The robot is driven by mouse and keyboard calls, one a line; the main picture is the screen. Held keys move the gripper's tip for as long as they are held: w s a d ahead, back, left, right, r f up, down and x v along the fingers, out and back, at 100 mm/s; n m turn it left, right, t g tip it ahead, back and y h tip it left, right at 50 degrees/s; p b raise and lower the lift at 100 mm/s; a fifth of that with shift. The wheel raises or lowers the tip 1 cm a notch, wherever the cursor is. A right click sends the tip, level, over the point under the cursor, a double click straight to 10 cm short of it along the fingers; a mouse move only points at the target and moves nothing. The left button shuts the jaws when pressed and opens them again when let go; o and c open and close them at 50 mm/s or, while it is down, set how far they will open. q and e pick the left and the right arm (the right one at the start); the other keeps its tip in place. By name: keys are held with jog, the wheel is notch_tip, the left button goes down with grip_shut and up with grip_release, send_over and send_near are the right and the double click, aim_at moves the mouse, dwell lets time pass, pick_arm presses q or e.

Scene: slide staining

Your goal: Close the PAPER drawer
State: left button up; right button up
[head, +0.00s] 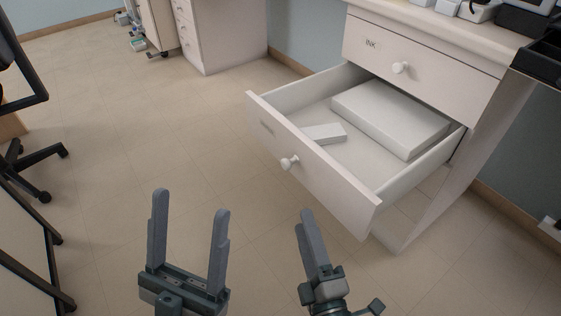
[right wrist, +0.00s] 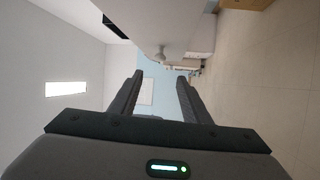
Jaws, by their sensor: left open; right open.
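The lower drawer (head: 310,163) is pulled well out of the white desk cabinet. Its front carries a small label too faint to read and a round white knob (head: 289,162). A large white stack (head: 390,115) and a small white block (head: 324,133) lie inside it. Above it the INK drawer (head: 420,65) is shut. My left gripper (head: 190,215) is open and empty over the floor, left of the drawer front. My right gripper (head: 312,225) is in front of the drawer, below its knob and apart from it; the right wrist view shows its fingers (right wrist: 158,95) open and empty.
A desktop (head: 450,22) with several devices lies above the drawers. A black chair (head: 30,170) stands at the left edge. Another white drawer cabinet (head: 220,35) stands at the back. The tiled floor (head: 150,130) in front of the drawer is clear.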

aim_at(288, 169)
jog(key=x, duration=1.7)
jog(key=shift+w, duration=0.2)
grip_shut()
